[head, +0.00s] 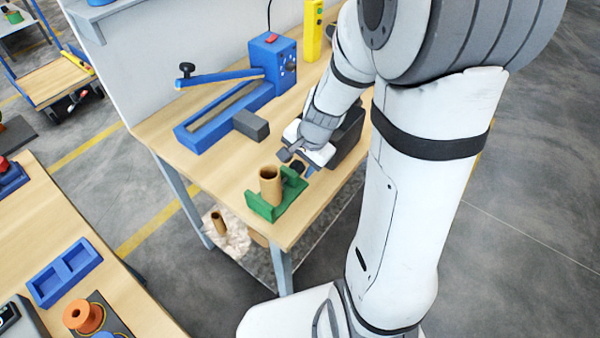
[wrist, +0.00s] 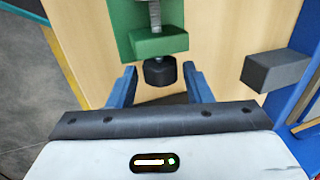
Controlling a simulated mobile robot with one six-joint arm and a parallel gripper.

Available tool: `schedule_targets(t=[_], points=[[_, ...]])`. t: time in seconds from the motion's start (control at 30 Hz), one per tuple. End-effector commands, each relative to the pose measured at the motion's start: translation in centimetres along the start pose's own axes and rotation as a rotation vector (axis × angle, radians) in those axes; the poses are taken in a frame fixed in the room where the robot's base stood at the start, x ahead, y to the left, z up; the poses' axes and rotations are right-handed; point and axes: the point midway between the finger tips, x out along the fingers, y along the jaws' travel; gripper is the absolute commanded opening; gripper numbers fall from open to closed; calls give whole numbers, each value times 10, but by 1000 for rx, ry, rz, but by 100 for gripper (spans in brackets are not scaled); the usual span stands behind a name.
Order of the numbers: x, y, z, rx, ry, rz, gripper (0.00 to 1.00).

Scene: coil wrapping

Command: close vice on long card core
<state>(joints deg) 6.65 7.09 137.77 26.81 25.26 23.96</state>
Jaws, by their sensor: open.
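The green vice (head: 262,207) sits near the front corner of the wooden bench. The brown card core (head: 270,186) stands upright in it, between its jaws; I cannot tell whether both jaws touch it. In the wrist view the vice (wrist: 160,43) shows its metal screw (wrist: 155,14) and the black knob (wrist: 160,72) at the screw's end. My gripper (head: 297,164) is open at the knob side of the vice. In the wrist view its two blue fingers (wrist: 160,78) stand on either side of the knob, with gaps visible. The core does not show there.
A blue machine (head: 272,60) with a lever arm and a grey block (head: 251,124) stand behind the vice. A yellow device (head: 313,32) is at the back. A smaller brown tube (head: 218,222) lies on the lower shelf. Another table with blue trays (head: 64,272) is at left.

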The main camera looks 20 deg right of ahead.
Motion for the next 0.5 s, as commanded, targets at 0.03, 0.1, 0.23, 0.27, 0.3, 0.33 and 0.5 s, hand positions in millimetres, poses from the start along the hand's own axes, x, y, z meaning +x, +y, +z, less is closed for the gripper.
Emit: schedule_targets(t=[0.03,0.1,0.23,0.27,0.3,0.33,0.5], points=[[1,0,0,0,0,-4,45],[-1,0,0,0,-1,-5,45],[-1,0,0,0,-1,-4,45],[-1,0,0,0,-1,-4,45],[-1,0,0,0,0,-6,45],[0,0,0,0,0,-9,45],[8,4,-1,4,2,-58,45]])
